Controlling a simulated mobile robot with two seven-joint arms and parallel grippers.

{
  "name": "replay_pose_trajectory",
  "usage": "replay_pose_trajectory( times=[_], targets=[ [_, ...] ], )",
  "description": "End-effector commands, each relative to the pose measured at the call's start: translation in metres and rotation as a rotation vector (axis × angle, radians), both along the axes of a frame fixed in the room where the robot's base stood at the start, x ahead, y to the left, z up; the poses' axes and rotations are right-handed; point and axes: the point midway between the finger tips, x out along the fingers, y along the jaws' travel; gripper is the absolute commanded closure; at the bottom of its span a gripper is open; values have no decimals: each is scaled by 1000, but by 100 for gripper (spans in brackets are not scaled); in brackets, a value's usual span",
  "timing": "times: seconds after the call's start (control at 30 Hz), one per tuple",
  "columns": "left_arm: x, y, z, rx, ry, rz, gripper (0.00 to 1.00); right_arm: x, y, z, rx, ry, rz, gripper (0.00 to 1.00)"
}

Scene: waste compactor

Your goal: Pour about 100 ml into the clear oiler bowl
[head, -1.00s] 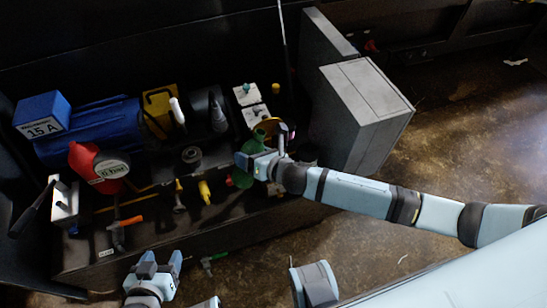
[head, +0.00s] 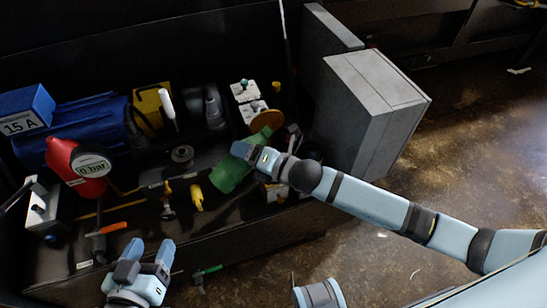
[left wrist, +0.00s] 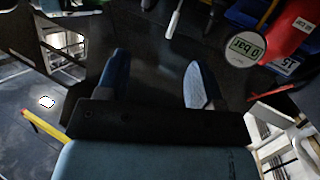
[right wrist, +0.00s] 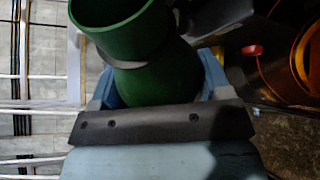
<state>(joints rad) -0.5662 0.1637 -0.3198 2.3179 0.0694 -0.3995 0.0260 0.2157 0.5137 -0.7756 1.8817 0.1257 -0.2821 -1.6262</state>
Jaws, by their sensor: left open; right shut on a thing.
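My right gripper (head: 256,155) is shut on a green container (head: 230,174), which leans in the head view with its narrower end to the upper right. In the right wrist view the green container (right wrist: 155,70) sits between the fingers, its wide round rim at the top. An amber, see-through round piece (right wrist: 306,60) is at the right edge there. I cannot tell whether it belongs to the clear oiler bowl, and I cannot make out the bowl clearly in the head view. No liquid stream shows. My left gripper (head: 150,250) is open and empty, in front of the bench.
A red gauge unit reading 0 bar (head: 82,172), a blue motor (head: 90,135) and a yellow block (head: 153,108) stand on the left of the dark bench. A large grey box (head: 372,110) stands just right of the right gripper. Small valves (head: 196,197) line the bench front.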

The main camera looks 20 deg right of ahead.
Motion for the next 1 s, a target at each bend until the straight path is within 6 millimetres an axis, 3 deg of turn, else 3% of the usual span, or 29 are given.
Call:
replay_pose_trajectory(
  times=[0.37, 1.0],
  targets=[
    [7, -15, 34, -99, -160, -29, 39, -1, 3, 13, 159, 60, 1, 70],
    [7, -15, 32, -94, -150, -25, 39, -1, 2, 11, 260, 99, 1, 70]
  ],
)
